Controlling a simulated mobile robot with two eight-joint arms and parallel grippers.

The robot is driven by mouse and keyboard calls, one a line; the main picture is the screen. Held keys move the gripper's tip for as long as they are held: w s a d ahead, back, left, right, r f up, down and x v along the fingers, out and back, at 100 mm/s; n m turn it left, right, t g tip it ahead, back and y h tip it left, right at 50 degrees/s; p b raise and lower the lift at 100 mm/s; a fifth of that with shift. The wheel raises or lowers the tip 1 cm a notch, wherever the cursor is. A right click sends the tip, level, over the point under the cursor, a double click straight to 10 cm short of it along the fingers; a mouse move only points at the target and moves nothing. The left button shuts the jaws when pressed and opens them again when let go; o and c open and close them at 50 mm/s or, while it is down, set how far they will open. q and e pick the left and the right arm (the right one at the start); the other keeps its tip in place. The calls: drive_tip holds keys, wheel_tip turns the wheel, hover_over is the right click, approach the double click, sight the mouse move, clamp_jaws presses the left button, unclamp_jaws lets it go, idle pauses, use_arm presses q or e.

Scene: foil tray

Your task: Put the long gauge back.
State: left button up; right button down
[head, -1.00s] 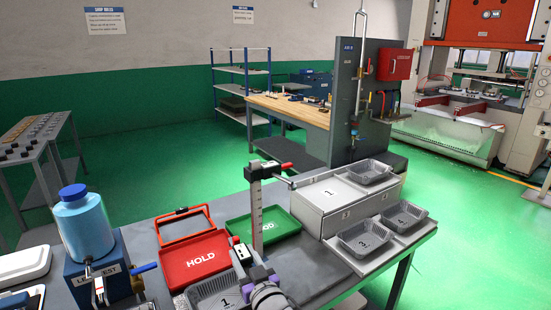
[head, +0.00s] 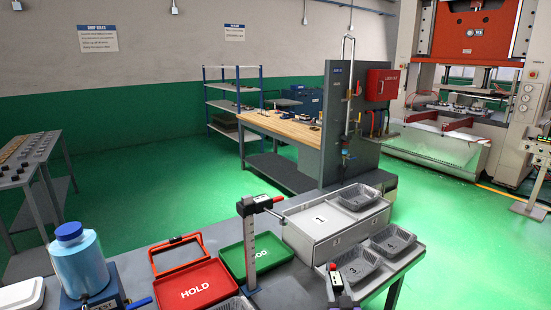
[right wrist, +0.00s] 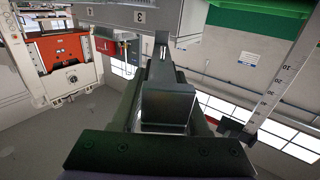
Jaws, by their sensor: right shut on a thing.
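My right gripper (head: 341,299) is low in the head view, in front of the grey trays. It is shut on a black gauge with a red end and a white face (head: 333,281); only its top shows. In the right wrist view dark gripper parts and a metal block fill the middle, and I cannot make out the held gauge's full length. A tall upright gauge with a white scale (head: 251,262) and a black head with a red end stands on the bench; its scale also shows in the right wrist view (right wrist: 285,80). My left gripper is not in view.
A red HOLD tray (head: 193,285) and green tray (head: 232,262) lie left of the tall gauge. A grey drawer box (head: 310,239) and grey trays (head: 392,239) stand right. A blue bottle (head: 78,262) is far left. A tool panel (head: 340,170) stands behind.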

idle(0.8)
drive_tip(key=s+a+r+n+g+y+b, duration=0.1)
drive_tip(key=s+a+r+n+y+b, duration=0.1)
drive_tip(key=a, duration=0.8)
drive_tip(key=s+a+r+n+g+y+b, duration=0.1)
drive_tip(key=s+a+r+n+y+b, duration=0.1)
drive_tip(key=a, duration=0.9)
drive_tip(key=s+a+r+n+g+y+b, duration=0.1)
drive_tip(key=s+a+y+b, duration=0.3)
drive_tip(key=a, duration=0.7)
drive_tip(key=shift+s+a+r+n+y, duration=0.15)
drive_tip(key=shift+s+r+n+y, duration=0.8)
drive_tip(key=shift+s, duration=0.25)
drive_tip(key=shift+f, duration=0.15)
wheel_tip(320, 180, down, 10)
drive_tip(key=shift+r+b, duration=0.2)
drive_tip(key=shift+b, duration=0.65)
drive_tip(key=shift+f, duration=0.1)
drive_tip(key=shift+f, duration=0.15)
drive_tip(key=shift+c, duration=2)
unclamp_jaws()
